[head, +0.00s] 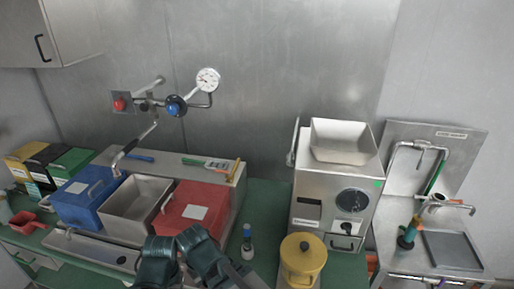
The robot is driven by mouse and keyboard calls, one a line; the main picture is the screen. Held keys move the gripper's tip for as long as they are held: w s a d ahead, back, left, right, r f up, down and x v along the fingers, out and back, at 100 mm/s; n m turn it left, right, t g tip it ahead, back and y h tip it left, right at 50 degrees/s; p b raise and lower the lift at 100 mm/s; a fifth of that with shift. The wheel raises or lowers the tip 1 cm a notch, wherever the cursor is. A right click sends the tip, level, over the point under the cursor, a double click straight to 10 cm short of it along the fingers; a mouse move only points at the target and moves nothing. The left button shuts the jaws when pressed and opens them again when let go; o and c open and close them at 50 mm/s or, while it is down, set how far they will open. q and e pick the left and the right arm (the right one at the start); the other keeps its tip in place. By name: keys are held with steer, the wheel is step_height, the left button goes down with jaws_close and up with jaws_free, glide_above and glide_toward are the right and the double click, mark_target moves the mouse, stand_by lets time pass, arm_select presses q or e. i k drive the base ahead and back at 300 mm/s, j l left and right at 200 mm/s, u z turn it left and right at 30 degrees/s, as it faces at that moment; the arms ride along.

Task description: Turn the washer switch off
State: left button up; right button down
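No part carries a label I can read as the washer switch. On the back wall is a pipe assembly with a blue round knob (175,105), a red knob (119,104) and a white dial gauge (207,79). Its spout (124,155) hangs over the left counter. At the right stands a steel sink unit (408,262) with a curved pipe and a tap (437,200). My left gripper (160,258) and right gripper (197,243) show as dark shapes side by side at the bottom, well below the knobs. Their fingers cannot be made out.
A blue bin (88,196), an open steel bin (137,204) and a red bin (196,206) sit on the left counter. A steel grinder (329,205) stands right of centre, behind a yellow canister (302,258). A small bottle (247,243) stands between.

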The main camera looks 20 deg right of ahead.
mark_target(347, 227)
steer(key=j+z, duration=0.1)
steer(key=z, duration=0.85)
steer(key=k+z, duration=0.1)
steer(key=z, duration=0.35)
steer(key=k+j+z, duration=0.1)
steer(key=z, duration=0.85)
steer(key=k+z, duration=0.1)
steer(key=z, duration=0.35)
